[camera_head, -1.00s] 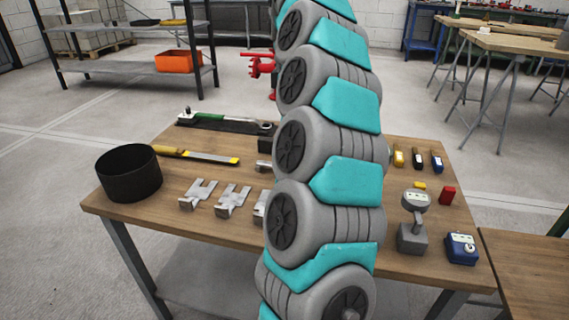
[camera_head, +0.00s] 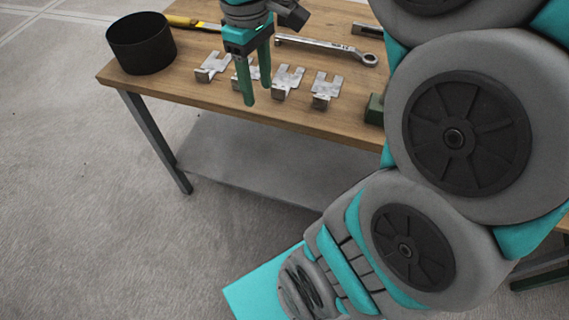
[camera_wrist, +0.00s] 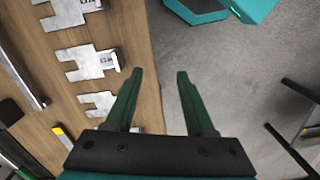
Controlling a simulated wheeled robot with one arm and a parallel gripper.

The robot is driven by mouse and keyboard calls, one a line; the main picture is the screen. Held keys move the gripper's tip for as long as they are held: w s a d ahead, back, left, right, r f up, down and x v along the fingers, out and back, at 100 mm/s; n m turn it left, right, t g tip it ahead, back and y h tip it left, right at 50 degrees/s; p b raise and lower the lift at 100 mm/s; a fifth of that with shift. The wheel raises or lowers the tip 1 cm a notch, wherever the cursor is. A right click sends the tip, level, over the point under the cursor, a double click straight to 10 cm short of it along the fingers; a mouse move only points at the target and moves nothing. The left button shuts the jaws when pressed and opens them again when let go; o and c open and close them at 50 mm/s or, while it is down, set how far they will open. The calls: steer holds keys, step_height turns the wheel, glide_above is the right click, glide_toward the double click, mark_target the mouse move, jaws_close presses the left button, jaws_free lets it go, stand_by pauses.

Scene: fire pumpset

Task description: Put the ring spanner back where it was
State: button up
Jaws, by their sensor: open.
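The silver ring spanner (camera_head: 325,46) lies on the wooden table behind the row of slotted metal plates, its ring end to the right. Part of a long silver tool, seemingly the same spanner, shows at the left of the wrist view (camera_wrist: 22,80). My gripper (camera_head: 258,95) is open and empty, fingers pointing down in front of the plates, to the left of the spanner's ring end. In the wrist view my gripper (camera_wrist: 160,72) straddles the table's edge, the left finger over the wood and the right one over the floor.
Several slotted plates (camera_head: 326,86) stand along the front of the table (camera_head: 230,100). A black round pot (camera_head: 141,45) is at the left corner, with a yellow-handled tool (camera_head: 185,21) beside it. A green block (camera_head: 375,109) sits at the right, partly behind my arm.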

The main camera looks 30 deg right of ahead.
steer(key=s+a+f+m, duration=0.2)
steer(key=s+f, duration=0.3)
steer(key=s, duration=0.3)
steer(key=s+a+f+m+g, duration=0.1)
steer(key=s+a+f+m, duration=0.1)
steer(key=s+f, duration=0.3)
steer(key=s+m, duration=0.1)
steer(key=s, duration=0.2)
steer(key=shift+s+a+f, duration=0.2)
steer(key=shift+s+f, duration=0.1)
steer(key=shift+f, duration=0.1)
